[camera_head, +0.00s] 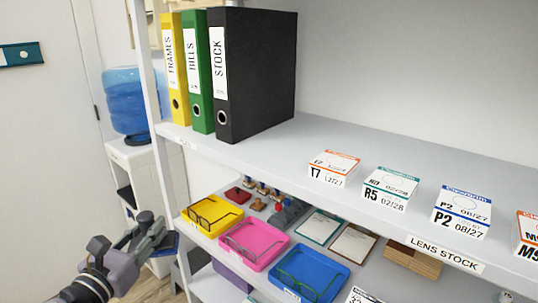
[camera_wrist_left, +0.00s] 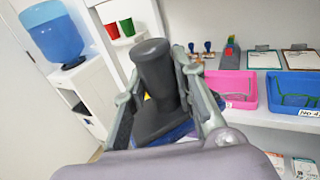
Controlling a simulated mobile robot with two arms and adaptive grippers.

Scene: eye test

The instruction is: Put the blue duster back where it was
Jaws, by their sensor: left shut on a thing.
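My left gripper (camera_head: 152,232) is at the lower left of the head view, in front of the shelf unit's left end. It is shut on the blue duster (camera_head: 168,246), of which only a small blue part shows there. In the left wrist view the duster (camera_wrist_left: 155,72) shows a dark grey upright grip and a dark body with blue along its lower edge, between the fingers of the left gripper (camera_wrist_left: 157,88). The duster is held clear of the shelves. Part of it is hidden by the fingers and wrist. My right gripper is not in view.
The lower shelf holds yellow (camera_head: 187,222), pink (camera_head: 228,247) and blue (camera_head: 325,275) trays with glasses, stamps and clipboards (camera_head: 353,243). The upper shelf (camera_head: 290,150) holds binders (camera_head: 255,75) and lens boxes (camera_head: 334,168). A water cooler (camera_head: 130,100) stands left; its front is open floor.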

